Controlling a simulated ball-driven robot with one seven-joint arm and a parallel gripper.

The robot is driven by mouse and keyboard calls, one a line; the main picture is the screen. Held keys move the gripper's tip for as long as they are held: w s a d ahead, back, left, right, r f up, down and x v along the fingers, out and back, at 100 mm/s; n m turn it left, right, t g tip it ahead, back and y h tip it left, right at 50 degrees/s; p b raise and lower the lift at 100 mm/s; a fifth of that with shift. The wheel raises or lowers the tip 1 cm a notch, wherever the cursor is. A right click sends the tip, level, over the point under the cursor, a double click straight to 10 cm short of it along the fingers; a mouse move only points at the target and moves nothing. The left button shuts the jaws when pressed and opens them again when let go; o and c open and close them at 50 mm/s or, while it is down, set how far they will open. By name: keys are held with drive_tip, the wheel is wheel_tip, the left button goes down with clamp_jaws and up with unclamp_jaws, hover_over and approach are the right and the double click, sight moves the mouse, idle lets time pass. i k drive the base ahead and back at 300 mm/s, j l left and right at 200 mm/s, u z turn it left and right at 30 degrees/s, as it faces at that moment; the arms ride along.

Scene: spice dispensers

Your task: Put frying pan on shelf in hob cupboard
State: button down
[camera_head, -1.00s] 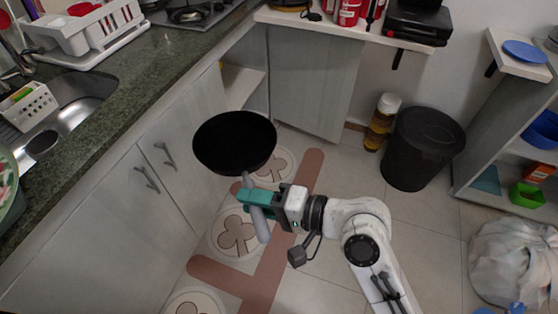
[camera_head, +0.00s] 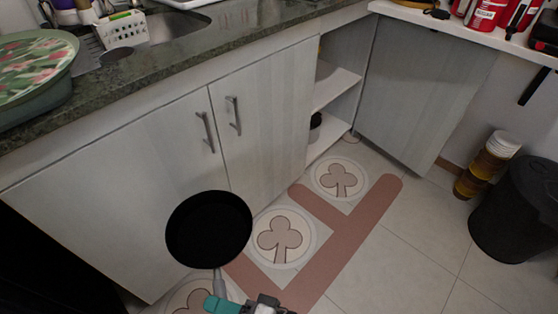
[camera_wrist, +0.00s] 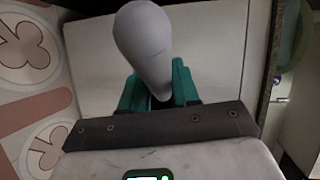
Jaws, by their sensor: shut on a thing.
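The black frying pan (camera_head: 209,230) is in the lower left of the head view, in front of the closed cupboard doors. My gripper (camera_head: 222,303) is at the bottom edge of that view, shut on the pan's grey handle. In the wrist view the handle (camera_wrist: 145,45) stands up between the teal fingers of my gripper (camera_wrist: 158,92); the pan's bowl is out of that view. The open cupboard with a white shelf (camera_head: 335,90) is right of the closed doors, up and right of the pan. Its upper inside is partly hidden.
The cupboard's grey door (camera_head: 420,90) stands open to the right. A small dark pot (camera_head: 315,122) shows low inside. A bottle (camera_head: 488,165) and black bin (camera_head: 520,215) stand at the right. The stone counter (camera_head: 140,75) overhangs the doors. The tiled floor before the cupboard is clear.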

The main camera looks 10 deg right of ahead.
sight(317, 85)
drive_tip(key=i+l+z, duration=0.1)
drive_tip(key=i+l, duration=0.25)
drive_tip(key=i+l+z, duration=0.15)
drive_tip(key=i+l, duration=0.15)
drive_tip(key=i, duration=0.15)
drive_tip(key=i+l+z, duration=0.1)
drive_tip(key=i+l, duration=0.2)
drive_tip(key=i, duration=0.15)
drive_tip(key=i+l+z, duration=0.15)
drive_tip(key=i, duration=0.3)
drive_tip(key=i+j, duration=0.55)
drive_tip(key=i, duration=0.15)
